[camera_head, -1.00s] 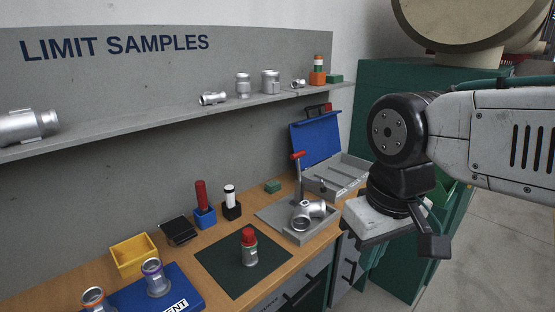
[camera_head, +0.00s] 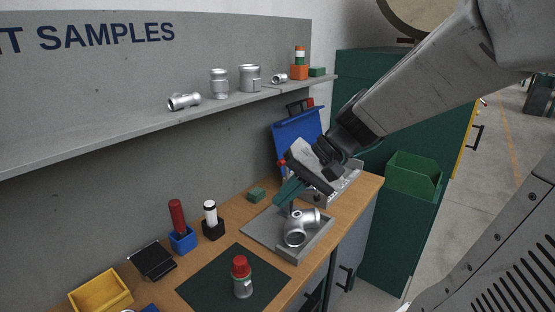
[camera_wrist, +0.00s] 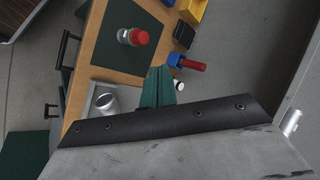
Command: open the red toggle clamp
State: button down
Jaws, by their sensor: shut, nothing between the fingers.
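The red toggle clamp (camera_head: 282,163) shows only as a bit of its red handle, up beside my gripper; its post is largely hidden behind the fingers. The clamp belongs to a grey fixture plate (camera_head: 262,235) that carries a silver pipe casting (camera_head: 297,228). My gripper (camera_head: 287,192) has green fingers, shut and empty, in front of the clamp and above the plate. Whether they touch the clamp cannot be told. In the wrist view the green fingers (camera_wrist: 157,88) are together beside the casting (camera_wrist: 106,103); the clamp is not seen there.
A blue open-lidded case (camera_head: 297,133) stands behind my gripper. A red-capped part (camera_head: 242,276) stands on the dark mat (camera_head: 205,282). A blue holder (camera_head: 183,239) and a black holder (camera_head: 213,230) stand left. The shelf (camera_head: 120,135) with samples runs above.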

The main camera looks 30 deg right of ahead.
jog(key=w+d+f+m+t+h, duration=0.1)
jog(key=w+d+m+t, duration=0.35)
jog(key=d, duration=0.65)
jog(key=w+d+f+m+t+h, duration=0.15)
jog(key=w+d+m+t, duration=0.3)
jog(key=d, duration=0.75)
jog(key=r+x, duration=0.1)
jog(key=x, duration=1.3)
jog(key=shift+w, duration=0.15)
